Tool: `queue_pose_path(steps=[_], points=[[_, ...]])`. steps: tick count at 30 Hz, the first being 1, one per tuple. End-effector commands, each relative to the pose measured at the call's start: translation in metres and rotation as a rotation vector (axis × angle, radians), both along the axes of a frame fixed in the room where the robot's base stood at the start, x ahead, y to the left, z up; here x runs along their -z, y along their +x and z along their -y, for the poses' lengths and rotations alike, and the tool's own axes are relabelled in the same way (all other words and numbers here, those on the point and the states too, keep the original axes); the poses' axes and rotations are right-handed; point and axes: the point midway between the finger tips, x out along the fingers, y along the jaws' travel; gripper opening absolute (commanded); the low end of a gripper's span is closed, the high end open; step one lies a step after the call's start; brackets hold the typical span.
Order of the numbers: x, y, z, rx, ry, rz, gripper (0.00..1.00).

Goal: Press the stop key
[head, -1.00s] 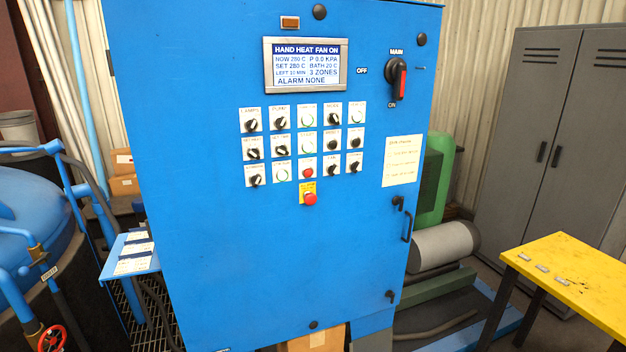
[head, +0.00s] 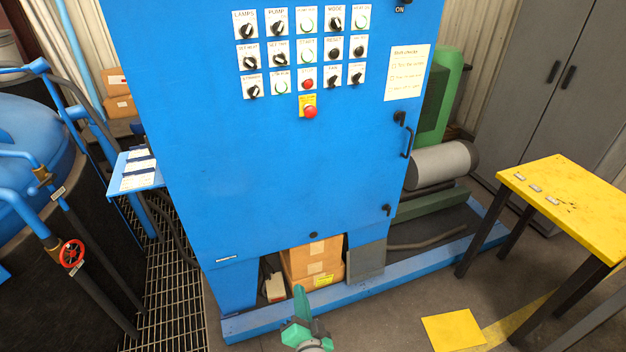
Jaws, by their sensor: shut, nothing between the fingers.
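The blue control cabinet (head: 270,180) fills the middle of the head view, with rows of small keys and knobs on white plates near the top. A small red key (head: 308,84) sits in the middle of the lowest row; its label is too small to read surely. Just below it is a larger red mushroom button (head: 310,111) on a yellow plate. The START key (head: 307,56) is directly above the small red key. My gripper (head: 299,292), teal-green, is shut and empty at the bottom edge, well below the keys and apart from the cabinet's panel.
A yellow table (head: 565,195) stands at the right, a grey locker (head: 545,80) behind it. A blue tank with pipes and a red valve wheel (head: 71,254) is at the left. A cardboard box (head: 312,262) sits under the cabinet. A blue base rail (head: 400,275) crosses the floor.

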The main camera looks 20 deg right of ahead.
Motion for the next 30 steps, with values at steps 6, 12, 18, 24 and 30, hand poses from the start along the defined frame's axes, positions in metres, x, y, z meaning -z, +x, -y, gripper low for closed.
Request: queue_pose_path(steps=[6, 12, 18, 24, 30], points=[[-0.056, 0.076, 0.038, 0.018, 0.168, 0.058, 0.00], [-0.121, 0.132, 0.071, 0.015, 0.318, 0.102, 0.00], [-0.201, 0.177, 0.104, -0.005, 0.458, 0.144, 0.00], [-0.292, 0.206, 0.131, -0.042, 0.585, 0.178, 0.00], [-0.371, 0.216, 0.149, -0.078, 0.676, 0.195, 0.00]])
